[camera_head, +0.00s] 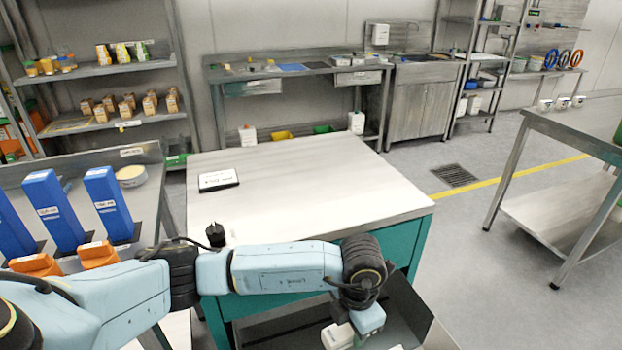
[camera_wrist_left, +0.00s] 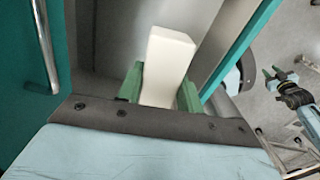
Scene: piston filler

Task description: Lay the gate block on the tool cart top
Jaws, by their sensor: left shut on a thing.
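The gate block is a pale, off-white block (camera_wrist_left: 167,62), clear in the left wrist view. My left gripper (camera_wrist_left: 160,90) is shut on it, with a green finger on each side. In the head view my left gripper (camera_head: 346,336) is low, in front of the tool cart, below its top and at the lower picture edge. The tool cart top (camera_head: 300,190) is a broad pale surface on a teal body. In the left wrist view my right gripper (camera_wrist_left: 280,76) shows far off at the right, small, with its green fingers apart and empty.
A small white-faced sign (camera_head: 218,180) lies on the cart top, and a black knob-like item (camera_head: 215,235) stands near its front left. The rest of the top is clear. Blue boxes (camera_head: 108,204) stand on the left bench. A dark open tray or drawer (camera_head: 400,312) is below the cart top.

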